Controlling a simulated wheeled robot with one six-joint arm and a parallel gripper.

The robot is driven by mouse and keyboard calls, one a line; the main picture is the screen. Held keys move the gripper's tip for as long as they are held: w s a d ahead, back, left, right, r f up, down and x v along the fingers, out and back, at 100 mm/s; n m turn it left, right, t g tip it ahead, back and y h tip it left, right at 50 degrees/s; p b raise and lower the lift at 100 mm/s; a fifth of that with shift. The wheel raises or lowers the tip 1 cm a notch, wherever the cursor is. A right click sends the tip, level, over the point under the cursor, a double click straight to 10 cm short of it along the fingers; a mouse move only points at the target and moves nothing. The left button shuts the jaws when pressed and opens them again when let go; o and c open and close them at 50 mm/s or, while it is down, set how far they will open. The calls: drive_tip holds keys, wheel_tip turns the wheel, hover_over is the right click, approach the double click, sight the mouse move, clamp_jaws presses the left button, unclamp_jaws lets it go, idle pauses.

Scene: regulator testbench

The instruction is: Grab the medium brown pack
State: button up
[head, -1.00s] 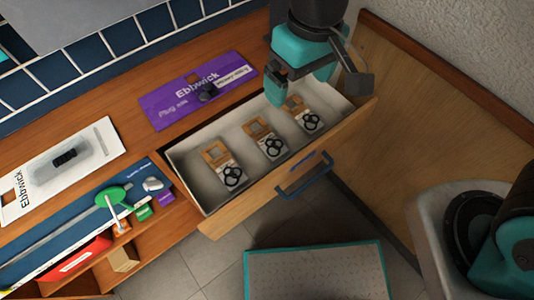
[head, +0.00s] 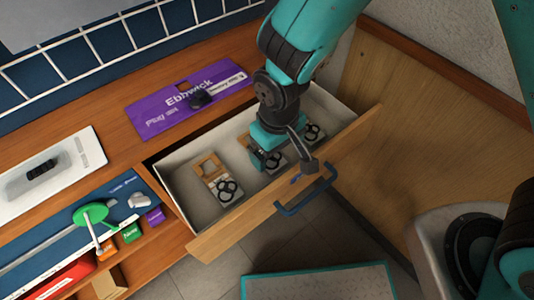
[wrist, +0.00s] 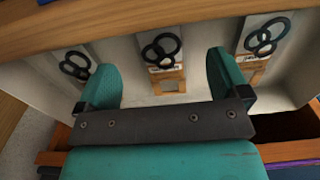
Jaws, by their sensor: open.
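Three brown-and-white packs with black rings lie in a row in the open drawer (head: 175,160). The left pack (head: 217,181) is in clear view, the middle pack (head: 277,160) is partly hidden by my gripper, and the right pack (head: 313,132) is partly covered by it. My gripper (head: 283,165) is open over the middle pack. In the wrist view the middle pack (wrist: 161,58) shows between and beyond the two open fingers (wrist: 160,75), with nothing held. The other two packs show outside them, at left (wrist: 75,63) and right (wrist: 264,40). No size labels are readable.
The drawer front with its blue handle (head: 306,191) stands close to my gripper. A purple sheet (head: 160,119) lies on the bench behind. Small coloured boxes (head: 131,232) sit on a shelf at left. A wooden panel (head: 430,130) borders the right side.

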sight(276, 161)
wheel_tip(276, 161, down, 5)
drive_tip(key=shift+w+r+b, duration=0.1)
drive_tip(key=shift+r+b, duration=0.05)
drive_tip(key=shift+b, duration=0.3)
drive_tip(key=shift+c, duration=0.2)
drive_tip(key=c, duration=1)
drive_tip(key=shift+o, duration=0.2)
